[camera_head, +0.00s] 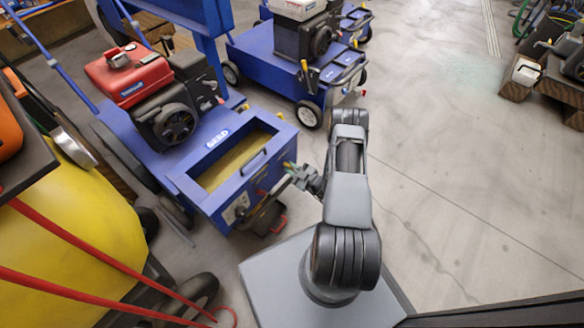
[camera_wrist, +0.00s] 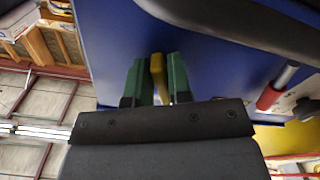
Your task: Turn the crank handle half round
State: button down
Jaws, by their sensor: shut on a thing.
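The crank handle shows in the wrist view as a yellow grip (camera_wrist: 158,78) standing between the two green fingers of my gripper (camera_wrist: 158,62). My gripper is shut on it. A dark curved part (camera_wrist: 240,22) crosses the top of that view; I cannot tell how it joins the grip. In the head view my gripper (camera_head: 290,167) is at the right side of the front blue machine (camera_head: 195,190), by its open bin. The grip is too small or hidden to make out there.
A red-sleeved lever (camera_wrist: 272,95) stands to the right of my gripper. A red and black engine (camera_head: 160,100) sits on the front machine. A second blue machine (camera_head: 255,60) stands behind. A yellow tank (camera_head: 70,225) is at left. The concrete floor (camera_head: 440,170) at right is clear.

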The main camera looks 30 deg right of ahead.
jog(key=shift+s+a+f+m, duration=0.1)
jog(key=shift+s+a+m, duration=0.1)
jog(key=shift+m, duration=0.85)
jog(key=shift+s+a+m, duration=0.1)
jog(key=shift+a+m, duration=0.1)
jog(key=shift+m, duration=0.85)
jog(key=c, duration=1.2)
grip_release()
jog(key=shift+w, duration=0.1)
jog(key=shift+o, duration=0.2)
